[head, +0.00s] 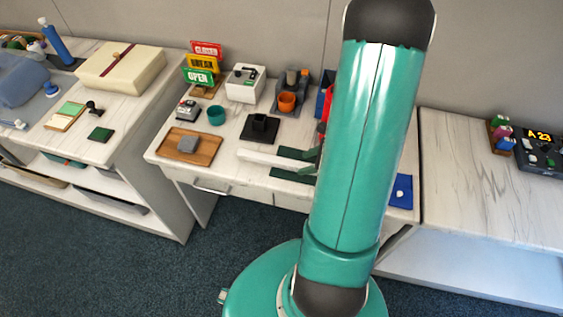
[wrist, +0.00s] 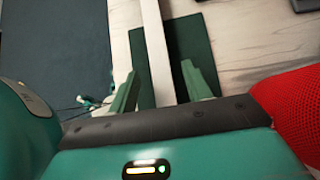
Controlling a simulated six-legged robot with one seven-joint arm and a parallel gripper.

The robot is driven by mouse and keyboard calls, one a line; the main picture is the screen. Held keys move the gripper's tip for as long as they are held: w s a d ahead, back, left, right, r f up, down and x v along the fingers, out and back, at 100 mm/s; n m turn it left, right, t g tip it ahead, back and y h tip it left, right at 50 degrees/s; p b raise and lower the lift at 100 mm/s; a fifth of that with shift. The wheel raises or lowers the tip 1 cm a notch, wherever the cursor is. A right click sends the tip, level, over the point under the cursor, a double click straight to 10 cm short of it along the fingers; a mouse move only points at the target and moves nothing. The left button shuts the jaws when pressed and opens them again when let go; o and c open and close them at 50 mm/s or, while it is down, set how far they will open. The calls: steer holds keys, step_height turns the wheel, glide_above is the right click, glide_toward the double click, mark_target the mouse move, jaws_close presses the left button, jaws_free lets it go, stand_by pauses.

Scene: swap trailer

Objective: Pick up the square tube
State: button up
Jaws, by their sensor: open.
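The square tube is a long white bar (head: 265,159) lying on a dark green mat (head: 290,176) near the front of the middle table. Its left end sticks out past the mat; its right part is hidden behind my arm. In the wrist view the tube (wrist: 153,40) runs between the two green fingers of my gripper (wrist: 158,72). My gripper is open, with one finger on each side of the tube and a visible gap on the right side. I cannot tell how far the fingers are above the mat.
A red mesh object (wrist: 292,110) stands close to the right of my gripper. A black holder (head: 260,128), a wooden tray (head: 188,146) and a teal cup (head: 216,115) are on the same table. The table's front edge is close to the tube.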

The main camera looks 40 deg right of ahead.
steer(key=shift+x, duration=1.4)
jaws_close()
steer(key=shift+r, duration=0.1)
steer(key=shift+w+r, duration=0.1)
steer(key=shift+r, duration=1.3)
steer(key=s+a+r, duration=0.2)
steer(key=s+r, duration=0.8)
steer(key=s, duration=0.4)
steer(key=shift+a, duration=0.3)
steer(key=shift+w, duration=0.1)
